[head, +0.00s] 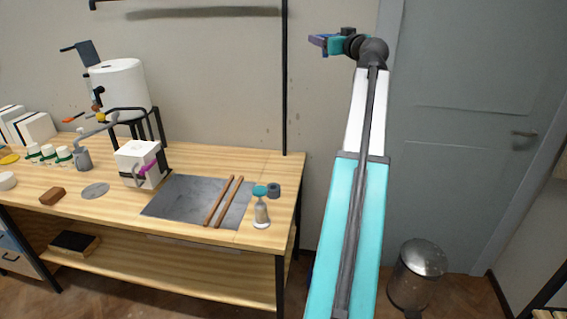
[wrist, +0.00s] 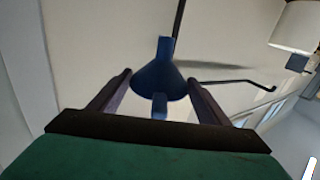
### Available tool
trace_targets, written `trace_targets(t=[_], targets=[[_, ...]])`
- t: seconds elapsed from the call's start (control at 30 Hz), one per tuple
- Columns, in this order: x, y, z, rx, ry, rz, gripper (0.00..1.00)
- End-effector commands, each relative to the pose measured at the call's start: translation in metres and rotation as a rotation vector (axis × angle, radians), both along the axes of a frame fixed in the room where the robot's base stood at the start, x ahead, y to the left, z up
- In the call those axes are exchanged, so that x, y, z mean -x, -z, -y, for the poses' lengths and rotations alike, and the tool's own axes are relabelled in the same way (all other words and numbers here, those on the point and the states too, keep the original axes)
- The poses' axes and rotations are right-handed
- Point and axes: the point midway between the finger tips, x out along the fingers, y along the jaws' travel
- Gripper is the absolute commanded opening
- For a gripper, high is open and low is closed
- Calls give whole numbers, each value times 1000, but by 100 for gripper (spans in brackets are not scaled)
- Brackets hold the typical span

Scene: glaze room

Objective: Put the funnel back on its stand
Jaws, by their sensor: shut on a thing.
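A blue funnel (wrist: 158,82) shows in the wrist view, its wide cone toward me and its narrow spout pointing up in the picture. My gripper (wrist: 158,92) is shut on a small blue tab at the cone's near edge. In the head view my gripper (head: 318,41) is raised high in front of the wall, right of the workbench and well above it. The funnel is too small there to tell from the fingers. I cannot tell which thing is the funnel's stand. A black frame (head: 157,128) at the back of the bench holds a white cylinder (head: 122,85).
A metal bin (head: 415,275) stands by the grey door (head: 470,150). A dark pole (head: 285,90) rises behind the bench.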

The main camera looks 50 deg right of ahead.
Motion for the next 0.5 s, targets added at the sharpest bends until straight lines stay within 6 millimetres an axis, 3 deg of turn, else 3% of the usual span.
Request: trace_targets(t=[0.27,0.5], targets=[[16,3,15,-1,22,0,44],[8,40,12,-4,-14,5,44]])
